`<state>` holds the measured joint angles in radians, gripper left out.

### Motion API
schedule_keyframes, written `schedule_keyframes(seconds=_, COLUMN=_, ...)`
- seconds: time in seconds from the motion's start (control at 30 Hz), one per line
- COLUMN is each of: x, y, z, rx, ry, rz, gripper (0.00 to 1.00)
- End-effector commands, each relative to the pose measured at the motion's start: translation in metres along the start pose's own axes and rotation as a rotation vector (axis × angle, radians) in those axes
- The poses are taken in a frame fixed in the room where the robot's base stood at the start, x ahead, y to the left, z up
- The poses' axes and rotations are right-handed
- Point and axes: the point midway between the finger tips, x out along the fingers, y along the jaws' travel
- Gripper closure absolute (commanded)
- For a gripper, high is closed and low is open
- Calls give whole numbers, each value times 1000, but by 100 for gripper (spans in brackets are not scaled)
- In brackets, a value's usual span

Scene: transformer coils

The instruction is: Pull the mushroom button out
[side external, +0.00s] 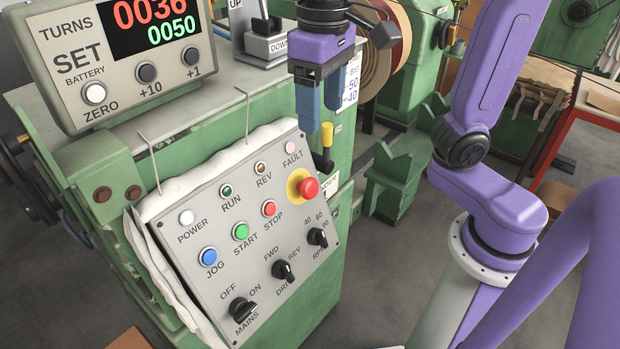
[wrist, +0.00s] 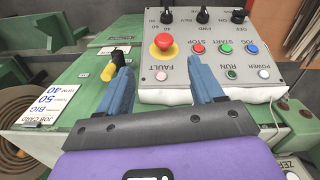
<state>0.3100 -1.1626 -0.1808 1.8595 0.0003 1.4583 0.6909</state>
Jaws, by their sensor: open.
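The red mushroom button (side external: 308,187) sits on a yellow ring at the upper right of the tilted grey control panel (side external: 205,282). In the wrist view the mushroom button (wrist: 164,42) shows upside down, beyond and between the fingertips. My gripper (side external: 318,125) has a purple body and blue fingers, and hangs above the panel's upper right edge, apart from the button. In the wrist view my gripper (wrist: 162,80) is open, with nothing between its fingers.
The panel also carries blue, green and red push buttons, lamps and black knobs, including the mains knob (side external: 243,308). A yellow-and-black handle (side external: 326,146) stands close beside my fingers. A turns counter box (side external: 130,55) stands at the upper left.

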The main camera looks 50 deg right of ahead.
Motion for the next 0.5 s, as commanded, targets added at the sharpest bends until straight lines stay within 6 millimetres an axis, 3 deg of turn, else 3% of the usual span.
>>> schedule_keyframes(seconds=0.1, x=-15, y=-5, z=-11, rx=100, ry=-1, rz=1, gripper=33)
schedule_keyframes(seconds=0.27, x=-23, y=-6, z=-15, rx=159, ry=-4, rz=4, gripper=33)
schedule_keyframes(seconds=0.5, x=-1, y=-6, z=-15, rx=164, ry=-7, rz=7, gripper=33)
